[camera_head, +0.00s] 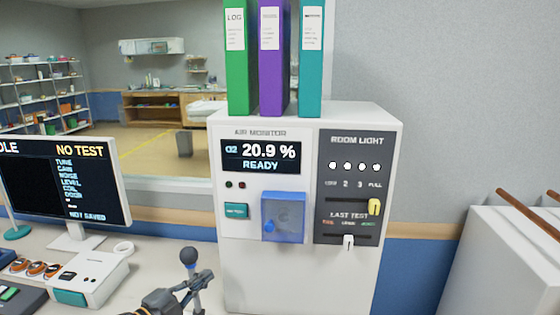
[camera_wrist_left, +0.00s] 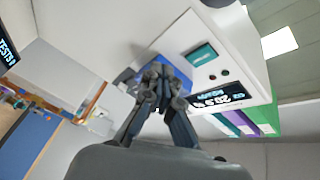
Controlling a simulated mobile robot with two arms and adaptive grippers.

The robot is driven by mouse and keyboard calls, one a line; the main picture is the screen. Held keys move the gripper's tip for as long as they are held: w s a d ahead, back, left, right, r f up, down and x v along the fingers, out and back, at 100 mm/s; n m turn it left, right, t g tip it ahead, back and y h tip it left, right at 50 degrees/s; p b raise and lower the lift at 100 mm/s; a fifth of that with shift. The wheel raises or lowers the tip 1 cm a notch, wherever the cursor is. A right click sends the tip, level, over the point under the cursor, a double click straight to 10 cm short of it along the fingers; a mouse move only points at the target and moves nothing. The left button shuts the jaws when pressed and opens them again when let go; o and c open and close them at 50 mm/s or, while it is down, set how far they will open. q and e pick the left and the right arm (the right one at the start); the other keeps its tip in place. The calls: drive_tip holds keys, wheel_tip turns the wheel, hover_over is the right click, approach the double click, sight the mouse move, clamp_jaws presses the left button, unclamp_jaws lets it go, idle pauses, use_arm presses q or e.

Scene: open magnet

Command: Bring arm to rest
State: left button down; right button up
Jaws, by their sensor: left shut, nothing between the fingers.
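My left gripper (camera_head: 203,279) shows at the bottom of the head view, low in front of the desk and left of the white air monitor cabinet (camera_head: 300,285). Its fingers are together with nothing between them. In the left wrist view the shut fingertips (camera_wrist_left: 163,80) overlap the blue cover on the cabinet front; I cannot tell the gap. The blue translucent cover (camera_head: 284,217) sits over a knob in the head view. My right gripper is in neither view.
A dark ball-topped microphone (camera_head: 189,256) stands close by the left gripper. A monitor (camera_head: 66,185) and a white box (camera_head: 92,275) are on the desk at left. Green, purple and teal binders stand on the cabinet. A white casing (camera_head: 500,265) is at right.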

use_arm(q)
drive_tip(key=s+d+f+n+g+y, duration=0.25)
drive_tip(key=s+f+n+y, duration=0.45)
drive_tip(key=s+f+n, duration=0.35)
drive_tip(key=s+a+f+n+g+y, duration=0.1)
drive_tip(key=s+a+f+n+g, duration=0.15)
drive_tip(key=s, duration=0.65)
drive_tip(key=s+a+f+n+g+y, duration=0.1)
drive_tip(key=s+f+n+g, duration=0.15)
drive_tip(key=s, duration=0.55)
drive_tip(key=s+a+f+n+g+y, duration=0.1)
drive_tip(key=s+f+n+g, duration=0.2)
drive_tip(key=s, duration=0.6)
wheel_tip(320, 180, down, 28)
drive_tip(key=s+m+g, duration=0.1)
drive_tip(key=s+g, duration=0.1)
drive_tip(key=s+a+f+g, duration=0.1)
drive_tip(key=s+a+f, duration=0.2)
drive_tip(key=s+f, duration=1.2)
drive_tip(key=shift+s, duration=0.35)
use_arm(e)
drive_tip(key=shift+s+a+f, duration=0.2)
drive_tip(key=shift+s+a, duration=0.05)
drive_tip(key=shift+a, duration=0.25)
